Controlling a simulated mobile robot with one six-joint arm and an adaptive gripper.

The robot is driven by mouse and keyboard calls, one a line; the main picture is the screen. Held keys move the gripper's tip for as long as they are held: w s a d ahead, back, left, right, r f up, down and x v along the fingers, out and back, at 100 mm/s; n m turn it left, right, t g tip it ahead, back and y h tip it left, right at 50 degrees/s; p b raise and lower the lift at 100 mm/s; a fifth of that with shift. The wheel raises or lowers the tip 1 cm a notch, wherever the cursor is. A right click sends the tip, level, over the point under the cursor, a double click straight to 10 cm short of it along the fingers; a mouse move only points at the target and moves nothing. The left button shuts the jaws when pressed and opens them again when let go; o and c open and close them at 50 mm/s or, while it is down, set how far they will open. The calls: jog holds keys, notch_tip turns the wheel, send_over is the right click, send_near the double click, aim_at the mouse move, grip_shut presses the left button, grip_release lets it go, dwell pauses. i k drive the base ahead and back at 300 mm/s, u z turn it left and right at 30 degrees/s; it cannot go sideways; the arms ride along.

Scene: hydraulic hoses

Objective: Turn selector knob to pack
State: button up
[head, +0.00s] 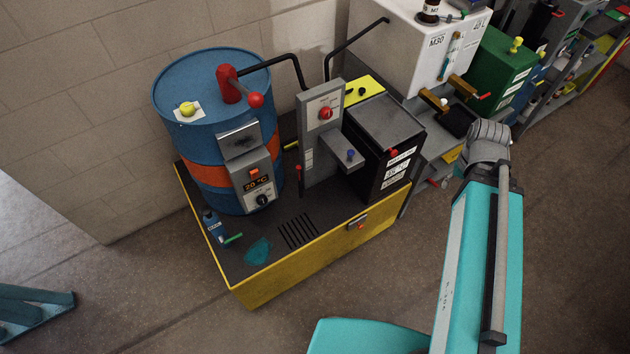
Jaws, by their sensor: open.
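Two knobs show, and the lettering beside them is too small to read, so I cannot tell which is the selector with a pack position. A red knob (325,114) sits on the light plate of an upright grey panel (309,160). A dark round knob (262,200) sits on the grey control box (241,178) on the front of a blue drum, below a display reading about 20 °C. My turquoise arm stands at the right, away from both knobs. My gripper is not in view.
The blue drum (183,79) with an orange band stands on a yellow-sided platform (290,273). A black cabinet (391,135) stands right of the panel. A white tank (400,45) and a green box (497,66) stand behind. The floor in front is clear.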

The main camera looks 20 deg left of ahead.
aim_at(326, 113)
jog(key=k, duration=0.85)
jog(key=u, duration=0.85)
jog(key=i, duration=1)
